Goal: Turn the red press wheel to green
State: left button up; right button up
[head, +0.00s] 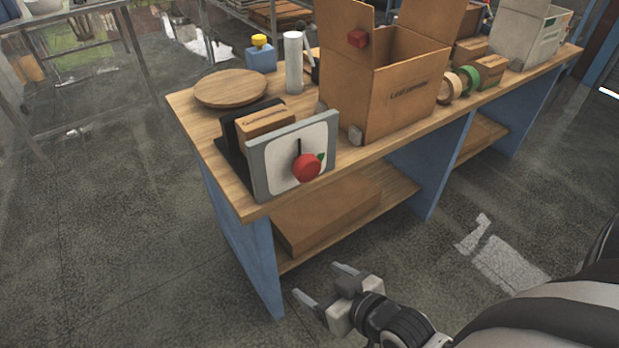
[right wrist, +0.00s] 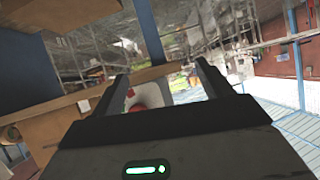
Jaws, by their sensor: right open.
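The red press wheel (head: 307,167) is a round red knob on the white face of a grey-framed panel (head: 259,170). The panel stands upright at the near left corner of the wooden table. A black pointer line rises above the wheel, and a green mark (head: 320,157) shows to its upper right. My right gripper (head: 322,283) is open and empty, below and in front of the table edge, apart from the wheel. In the right wrist view a red part (right wrist: 131,94), seemingly the wheel, shows between the fingers, partly hidden by the gripper body. My left gripper is out of view.
Behind the panel are a small carton (head: 264,122), a round wooden board (head: 230,88) and a white cylinder (head: 293,62). A large open carton (head: 385,95) stands to the right, with tape rolls (head: 467,78) beside it. A lower shelf holds a flat carton (head: 325,215). The floor in front is clear.

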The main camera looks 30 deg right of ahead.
jog(key=w+d+r+m+t+b, duration=0.2)
jog(key=w+d+r+t+b, duration=0.2)
jog(key=d, duration=0.3)
jog(key=m+t+h+b, duration=0.1)
jog(key=t+b, duration=0.1)
send_near(311, 172)
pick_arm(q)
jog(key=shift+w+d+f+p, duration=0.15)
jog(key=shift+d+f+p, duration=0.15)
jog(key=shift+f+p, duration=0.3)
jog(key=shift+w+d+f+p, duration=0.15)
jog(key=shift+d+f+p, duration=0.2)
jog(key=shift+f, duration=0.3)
pick_arm(e)
jog(key=w, duration=0.7)
jog(key=w+a, duration=0.1)
jog(key=w, duration=0.2)
jog(key=shift+w+a+r, duration=0.1)
jog(key=shift+w, duration=0.3)
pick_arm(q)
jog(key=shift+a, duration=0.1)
pick_arm(e)
jog(key=c, duration=1)
